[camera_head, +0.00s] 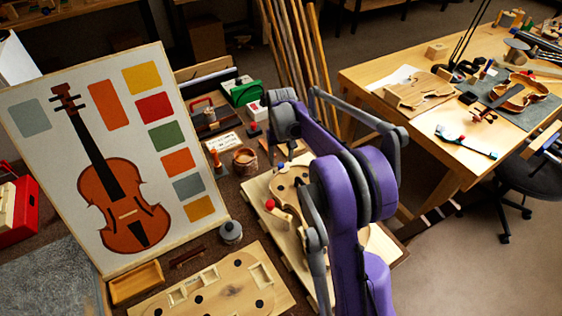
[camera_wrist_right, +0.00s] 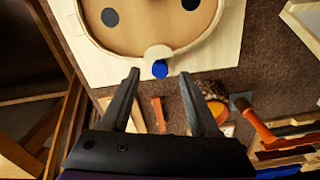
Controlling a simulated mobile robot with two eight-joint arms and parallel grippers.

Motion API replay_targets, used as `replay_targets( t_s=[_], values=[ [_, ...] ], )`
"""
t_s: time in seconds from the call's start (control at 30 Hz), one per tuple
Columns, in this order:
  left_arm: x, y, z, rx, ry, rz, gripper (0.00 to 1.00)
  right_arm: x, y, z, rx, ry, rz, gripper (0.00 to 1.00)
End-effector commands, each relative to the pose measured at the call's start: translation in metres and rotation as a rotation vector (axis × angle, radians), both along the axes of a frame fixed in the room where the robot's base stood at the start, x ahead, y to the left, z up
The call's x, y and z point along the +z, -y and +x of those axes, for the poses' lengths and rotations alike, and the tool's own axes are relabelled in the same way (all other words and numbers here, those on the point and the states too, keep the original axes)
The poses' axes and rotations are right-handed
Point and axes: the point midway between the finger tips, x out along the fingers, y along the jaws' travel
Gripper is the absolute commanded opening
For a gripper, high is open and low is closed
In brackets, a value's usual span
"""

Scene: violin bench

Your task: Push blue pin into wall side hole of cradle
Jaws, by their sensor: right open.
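The cradle (camera_head: 257,188) is a pale wooden board with a violin-shaped frame, partly hidden behind my right arm in the head view. It also shows at the top of the wrist view (camera_wrist_right: 228,50). The blue pin (camera_head: 283,166) is at the cradle's far end. In the wrist view the blue pin (camera_wrist_right: 160,70) is at the cradle's edge beside a pale round piece (camera_wrist_right: 158,52). My right gripper (camera_wrist_right: 159,76) is open, with its fingertips apart on either side of the pin in that picture. Contact cannot be told. A red knob (camera_head: 270,204) is on the cradle's left side. My left gripper is not in view.
A clay pot (camera_head: 245,160) and small tools stand beyond the cradle. An orange-handled tool (camera_wrist_right: 258,125) lies right of my fingers in the wrist view. A violin picture board (camera_head: 60,160), small wooden tray (camera_head: 113,289) and wooden template (camera_head: 235,283) are left of the cradle.

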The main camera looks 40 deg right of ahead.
Motion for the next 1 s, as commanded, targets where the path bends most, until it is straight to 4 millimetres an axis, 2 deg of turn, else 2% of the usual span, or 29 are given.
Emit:
replay_targets(
  t_s=[0.03, 0.2, 0.4, 0.57, 1.0],
  values=[
    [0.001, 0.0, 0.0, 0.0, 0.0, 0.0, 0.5, 0.012, 0.0, 0.0, 0.0, 0.0, 0.0, 0.62],
    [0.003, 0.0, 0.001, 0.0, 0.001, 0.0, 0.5, 0.047, 0.0, 0.0, -0.001, 0.0, 0.0, 0.62],
    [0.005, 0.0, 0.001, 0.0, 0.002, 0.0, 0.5, 0.076, 0.0, 0.0, 0.0, 0.0, 0.0, 0.62],
    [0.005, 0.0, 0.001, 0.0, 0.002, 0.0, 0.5, 0.083, 0.0, 0.0, 0.0, 0.0, 0.0, 0.62],
    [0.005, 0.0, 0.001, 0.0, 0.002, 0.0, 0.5, 0.083, 0.0, 0.0, 0.0, 0.0, 0.0, 0.62]
  ],
)
